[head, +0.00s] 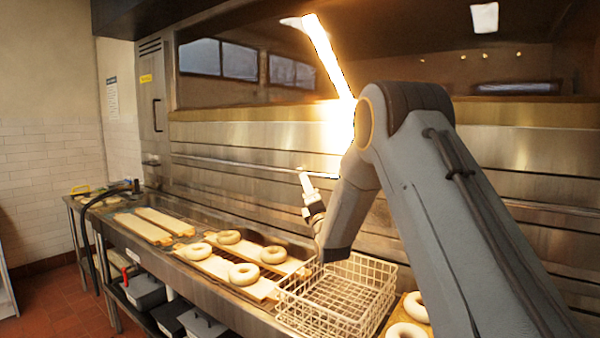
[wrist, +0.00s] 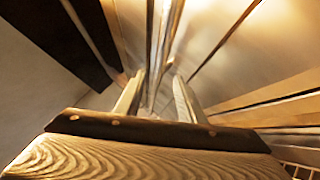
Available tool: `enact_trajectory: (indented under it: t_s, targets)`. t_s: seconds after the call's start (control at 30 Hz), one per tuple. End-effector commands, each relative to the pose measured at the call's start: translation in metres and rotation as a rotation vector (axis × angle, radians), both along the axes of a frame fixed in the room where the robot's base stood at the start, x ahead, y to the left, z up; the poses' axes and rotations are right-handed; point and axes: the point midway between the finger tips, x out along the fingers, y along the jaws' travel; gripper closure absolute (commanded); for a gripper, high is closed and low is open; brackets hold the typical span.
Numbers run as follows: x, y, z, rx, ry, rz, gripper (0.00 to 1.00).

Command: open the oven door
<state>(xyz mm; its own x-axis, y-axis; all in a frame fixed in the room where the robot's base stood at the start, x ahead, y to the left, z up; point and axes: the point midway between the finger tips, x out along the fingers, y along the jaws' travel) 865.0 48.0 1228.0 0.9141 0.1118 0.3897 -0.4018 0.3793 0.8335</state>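The oven (head: 240,130) is a wide steel front with a long window. Its door looks closed, and a long thin horizontal handle bar (head: 235,162) runs across it. My gripper (head: 304,176) is in front of the door, close to the bar. In the wrist view my gripper (wrist: 154,80) has its two fingers apart. Shiny steel strips, likely the bar and door front, run up the picture between and beyond them. I cannot tell whether either finger touches the bar. My arm hides part of the door at the right.
Below the door is a steel counter (head: 120,225) with boards (head: 222,266) carrying several bagels. A wire basket (head: 340,292) stands under my gripper. More bagels (head: 408,330) lie right of it. Bins (head: 145,290) sit on the shelf below. The floor at the left is clear.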

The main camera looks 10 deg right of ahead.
Motion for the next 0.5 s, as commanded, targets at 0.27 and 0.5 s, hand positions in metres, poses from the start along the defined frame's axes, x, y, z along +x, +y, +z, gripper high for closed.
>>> enact_trajectory:
  t_s: [0.27,0.5]
  targets:
    - [0.026,0.004,0.014,-0.003,-0.004,0.000,0.64]
    - [0.057,0.007,0.026,-0.002,-0.004,0.000,0.64]
